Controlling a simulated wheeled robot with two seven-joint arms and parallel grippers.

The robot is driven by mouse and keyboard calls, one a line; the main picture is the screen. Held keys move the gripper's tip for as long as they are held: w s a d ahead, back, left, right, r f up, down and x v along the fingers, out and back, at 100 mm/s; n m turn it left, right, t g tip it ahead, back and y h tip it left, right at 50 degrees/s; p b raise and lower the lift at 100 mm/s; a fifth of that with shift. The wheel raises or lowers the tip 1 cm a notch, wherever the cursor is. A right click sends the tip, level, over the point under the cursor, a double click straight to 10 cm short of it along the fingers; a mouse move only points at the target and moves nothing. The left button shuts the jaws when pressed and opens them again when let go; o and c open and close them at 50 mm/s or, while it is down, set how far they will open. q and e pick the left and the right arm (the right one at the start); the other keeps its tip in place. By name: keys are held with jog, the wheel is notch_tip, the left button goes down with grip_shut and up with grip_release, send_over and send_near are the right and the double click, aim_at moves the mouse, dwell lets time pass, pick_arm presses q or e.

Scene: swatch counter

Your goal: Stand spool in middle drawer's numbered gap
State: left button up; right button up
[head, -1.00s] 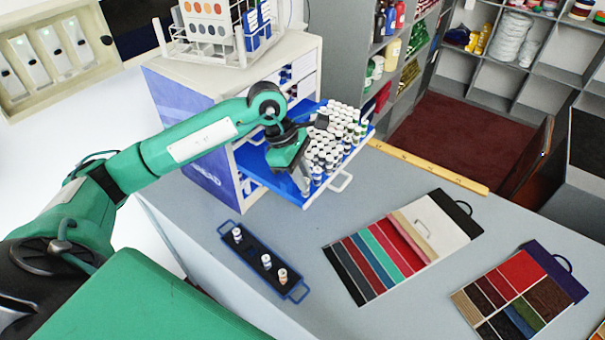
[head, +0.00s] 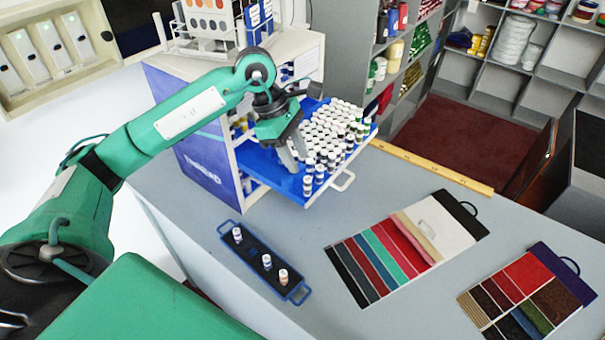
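The middle drawer (head: 265,168) is a blue tray pulled out of the white and blue thread cabinet (head: 205,165). Rows of white-topped spools (head: 335,128) fill much of it. One spool (head: 308,186) stands upright at the drawer's near front corner, at the end of a row. My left gripper (head: 294,163) is over the bare left part of the drawer, just left of that spool. Its fingers look apart and empty, with a gap between them and the spool. Gap numbers are too small to read. My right gripper is out of view.
A dark blue rack (head: 262,262) with three spools lies on the grey counter (head: 300,230). Fabric swatch boards (head: 385,260) lie to the right. A yellow ruler (head: 435,168) lies along the far edge. A white wire rack stands on the cabinet.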

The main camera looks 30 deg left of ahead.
pick_arm(q)
jog(key=b+v, duration=0.1)
jog(key=v, duration=0.5)
jog(key=shift+r, duration=0.2)
jog(key=shift+f, duration=0.1)
